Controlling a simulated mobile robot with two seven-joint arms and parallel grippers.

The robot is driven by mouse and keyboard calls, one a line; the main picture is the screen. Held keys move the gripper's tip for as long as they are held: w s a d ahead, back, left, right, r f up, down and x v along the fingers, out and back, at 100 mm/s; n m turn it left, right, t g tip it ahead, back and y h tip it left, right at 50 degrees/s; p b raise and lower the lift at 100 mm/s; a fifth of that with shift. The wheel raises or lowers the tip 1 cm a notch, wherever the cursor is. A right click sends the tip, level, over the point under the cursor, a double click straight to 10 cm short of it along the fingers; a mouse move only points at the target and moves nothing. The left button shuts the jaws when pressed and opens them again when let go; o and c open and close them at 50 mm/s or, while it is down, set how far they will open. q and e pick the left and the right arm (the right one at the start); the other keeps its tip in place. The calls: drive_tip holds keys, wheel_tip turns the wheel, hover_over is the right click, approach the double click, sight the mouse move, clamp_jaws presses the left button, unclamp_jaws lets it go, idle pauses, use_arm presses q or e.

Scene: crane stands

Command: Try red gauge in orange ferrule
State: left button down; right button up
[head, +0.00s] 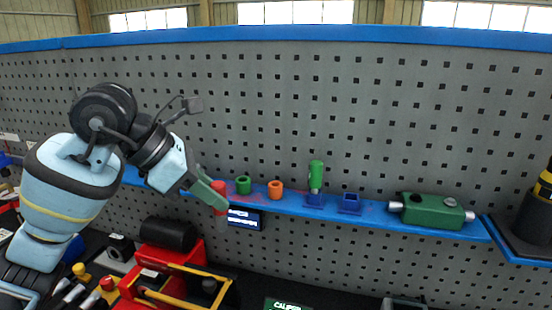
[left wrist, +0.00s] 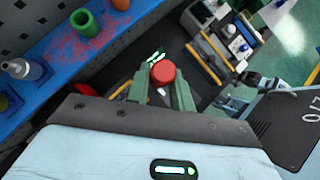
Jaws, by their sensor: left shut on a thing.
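My left gripper (head: 212,192) is shut on the red gauge (head: 219,187), just left of the green ferrule and in front of the blue shelf. The gauge's grey end hangs below. In the left wrist view its round red top (left wrist: 162,72) sits between the green fingers. The orange ferrule (head: 275,190) stands on the shelf, right of the green ferrule and apart from the gauge. It also shows at the top edge of the left wrist view (left wrist: 121,4). My right gripper is not in view.
The green ferrule (head: 243,185) stands between gauge and orange ferrule. Farther right are a green gauge (head: 316,173) in a blue holder, an empty blue holder (head: 350,205) and a green block device (head: 435,211). A perforated wall rises behind. A red tool carrier (head: 172,258) lies below.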

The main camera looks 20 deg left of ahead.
use_arm(q)
drive_tip(key=shift+r, duration=3.3)
